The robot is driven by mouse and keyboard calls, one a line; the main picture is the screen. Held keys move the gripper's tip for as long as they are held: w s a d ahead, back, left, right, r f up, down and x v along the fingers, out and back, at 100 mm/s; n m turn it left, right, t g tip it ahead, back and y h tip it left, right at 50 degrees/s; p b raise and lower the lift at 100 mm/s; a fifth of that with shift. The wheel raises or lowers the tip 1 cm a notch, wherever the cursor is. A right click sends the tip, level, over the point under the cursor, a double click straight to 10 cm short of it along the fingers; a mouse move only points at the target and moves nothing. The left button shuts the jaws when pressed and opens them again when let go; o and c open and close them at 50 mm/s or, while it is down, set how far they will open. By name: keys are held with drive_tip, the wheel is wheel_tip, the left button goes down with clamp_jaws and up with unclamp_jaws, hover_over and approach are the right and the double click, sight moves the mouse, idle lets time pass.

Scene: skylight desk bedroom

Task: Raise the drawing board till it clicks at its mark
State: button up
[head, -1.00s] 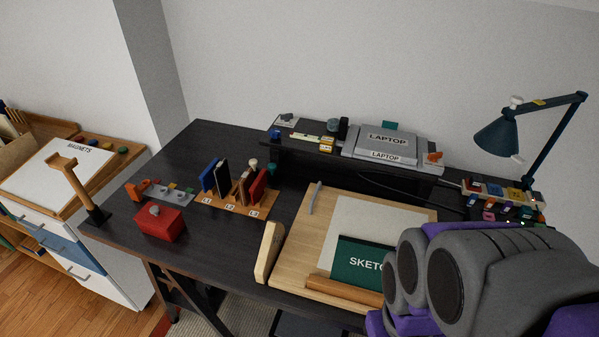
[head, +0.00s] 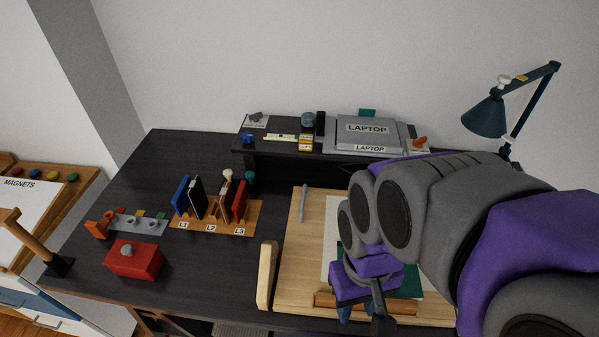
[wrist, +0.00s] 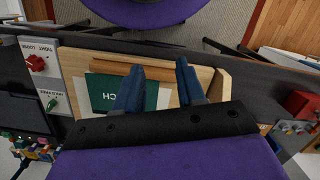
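The drawing board (head: 295,270) is a pale wooden panel at the front of the dark desk, with a white sheet, a green sketch pad (head: 408,284) and a wooden ledge (head: 400,305) on it. I cannot tell its tilt or see a mark. A pale wooden upright piece (head: 267,275) stands at its left edge. My gripper (head: 361,312) is over the board's front ledge, its arm hiding the right part. In the wrist view my gripper (wrist: 159,66) has its two blue fingers apart with nothing between them, over the board (wrist: 172,100). Contact with the ledge is unclear.
In the wrist view a grey panel beside the board carries a red knob (wrist: 36,63) marked TIGHT and LOOSE, and a green lever (wrist: 52,104). A red box (head: 134,260) and a book rack (head: 215,218) stand left. A laptop (head: 367,132) lies on the rear shelf.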

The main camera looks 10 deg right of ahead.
drive_tip(key=w+a+r, duration=0.3)
drive_tip(key=w+a, duration=0.2)
drive_tip(key=w, duration=0.3)
drive_tip(key=m+t+y+b, duration=0.2)
drive_tip(key=m, duration=0.2)
hover_over(304, 195)
wheel_tip(304, 195, down, 13)
drive_tip(key=f, duration=0.4)
drive_tip(key=d+f+b, duration=0.1)
drive_tip(key=shift+s+f, duration=0.1)
drive_tip(key=shift+f, duration=0.3)
drive_tip(key=shift+a+f, duration=0.2)
drive_tip(key=shift+a, duration=0.35)
drive_tip(key=shift+d, duration=0.3)
drive_tip(key=c, duration=0.5)
drive_tip(key=shift+a, duration=0.1)
clamp_jaws()
